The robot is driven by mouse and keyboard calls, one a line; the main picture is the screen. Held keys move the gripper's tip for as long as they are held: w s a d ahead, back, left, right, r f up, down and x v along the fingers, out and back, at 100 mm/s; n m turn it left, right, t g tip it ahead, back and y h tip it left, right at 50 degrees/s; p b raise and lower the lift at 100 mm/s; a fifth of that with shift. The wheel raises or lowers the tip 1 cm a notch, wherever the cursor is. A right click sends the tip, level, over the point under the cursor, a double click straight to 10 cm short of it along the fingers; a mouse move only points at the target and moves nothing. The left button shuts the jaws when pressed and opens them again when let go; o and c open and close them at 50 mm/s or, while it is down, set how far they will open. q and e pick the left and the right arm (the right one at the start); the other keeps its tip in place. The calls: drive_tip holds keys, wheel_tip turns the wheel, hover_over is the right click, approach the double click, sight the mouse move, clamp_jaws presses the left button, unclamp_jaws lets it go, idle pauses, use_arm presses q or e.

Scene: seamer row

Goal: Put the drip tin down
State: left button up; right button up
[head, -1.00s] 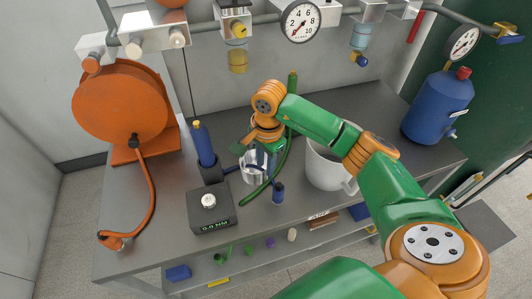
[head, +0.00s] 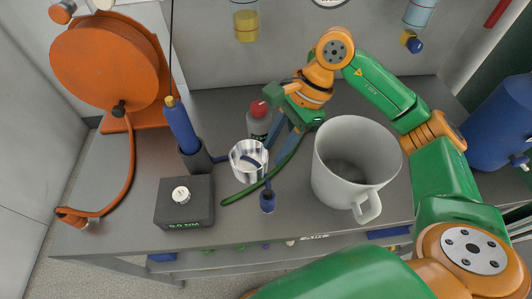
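The drip tin (head: 236,168) is a small, shiny, open-topped metal cup near the middle of the bench. It looks upright and its base seems to rest on the bench top. My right gripper (head: 272,150) reaches down from the upper right, just beside the tin's right side. Its two bluish fingers show apart with a gap between them, and nothing is seen in it. Whether a fingertip touches the tin's wall cannot be told. My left gripper is not in view.
A large grey mug (head: 335,190) stands right of the tin. A red-capped bottle (head: 259,122) is behind it. A green hose (head: 240,195) and a small blue-topped piece (head: 267,202) lie close in front. A dark block (head: 184,205) and a blue-handled tool (head: 181,128) stand left.

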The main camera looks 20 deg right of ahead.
sight(257, 169)
drive_tip(key=a, duration=0.1)
drive_tip(key=a+f+p, duration=0.1)
drive_tip(key=s+a, duration=0.1)
drive_tip(key=shift+a+f, duration=0.25)
drive_tip(key=shift+a, duration=0.05)
drive_tip(key=x, duration=0.3)
drive_tip(key=shift+a+p, duration=0.2)
drive_tip(key=shift+p, duration=0.15)
drive_tip(key=shift+w+d+f, duration=0.2)
drive_tip(key=shift+d+f, duration=0.1)
drive_tip(key=shift+f, duration=0.05)
drive_tip(key=shift+s+a+r, duration=0.1)
drive_tip(key=shift+a, duration=0.05)
clamp_jaws()
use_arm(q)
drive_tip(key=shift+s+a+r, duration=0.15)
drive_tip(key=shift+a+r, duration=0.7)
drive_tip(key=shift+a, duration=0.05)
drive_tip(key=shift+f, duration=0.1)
